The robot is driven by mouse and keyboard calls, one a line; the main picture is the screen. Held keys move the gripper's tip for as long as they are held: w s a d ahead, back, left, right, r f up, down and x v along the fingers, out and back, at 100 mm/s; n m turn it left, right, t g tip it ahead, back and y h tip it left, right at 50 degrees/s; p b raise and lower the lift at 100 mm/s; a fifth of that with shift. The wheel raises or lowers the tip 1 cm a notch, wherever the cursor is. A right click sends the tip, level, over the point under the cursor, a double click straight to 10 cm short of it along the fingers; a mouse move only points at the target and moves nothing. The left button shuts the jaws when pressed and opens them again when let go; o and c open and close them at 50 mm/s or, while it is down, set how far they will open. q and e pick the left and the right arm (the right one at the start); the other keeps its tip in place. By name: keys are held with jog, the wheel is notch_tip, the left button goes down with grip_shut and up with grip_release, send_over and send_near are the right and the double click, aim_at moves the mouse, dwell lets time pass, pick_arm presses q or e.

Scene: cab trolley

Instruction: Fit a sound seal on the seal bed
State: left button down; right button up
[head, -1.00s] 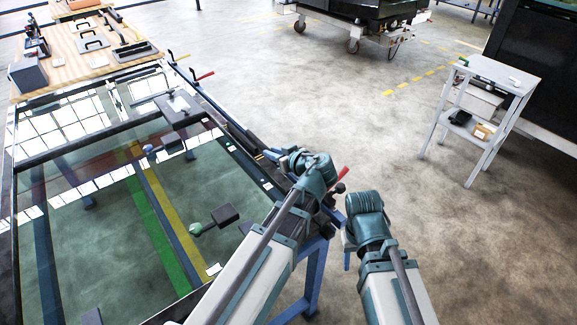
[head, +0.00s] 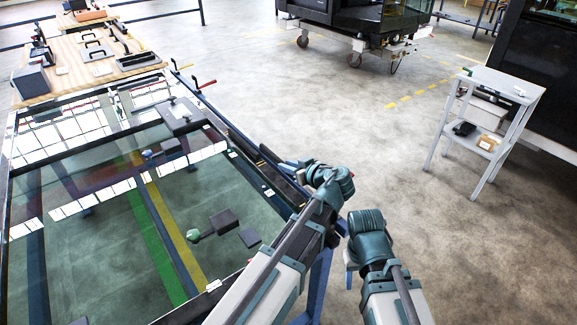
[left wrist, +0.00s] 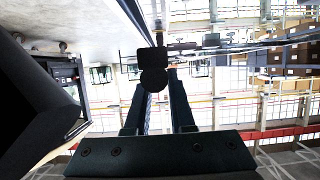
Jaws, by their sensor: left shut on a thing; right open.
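My left gripper (left wrist: 154,82) is shut on a small dark piece (left wrist: 153,60) with a rounded lower end, seen between its fingertips in the left wrist view. I cannot tell whether it is a seal or a knob. In the head view my left gripper (head: 296,169) is at the right edge of the glass-topped frame, largely behind its own wrist. My right gripper (head: 351,262) is mostly hidden by its teal wrist, right of the frame, and is open. I cannot pick out the seal bed or a seal with certainty. A grey plate with a pale patch (head: 180,114) lies on the frame.
The glass-topped frame (head: 110,226) fills the left, with dark blocks (head: 222,220) on it. A wooden bench (head: 66,78) with tools stands behind. A white trolley (head: 501,82) stands right, with free floor between.

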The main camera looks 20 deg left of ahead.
aim_at(288, 190)
pick_arm(q)
jog(key=shift+f+b, duration=2.95)
jog(key=shift+f, duration=0.25)
jog(key=c, duration=0.7)
grip_release()
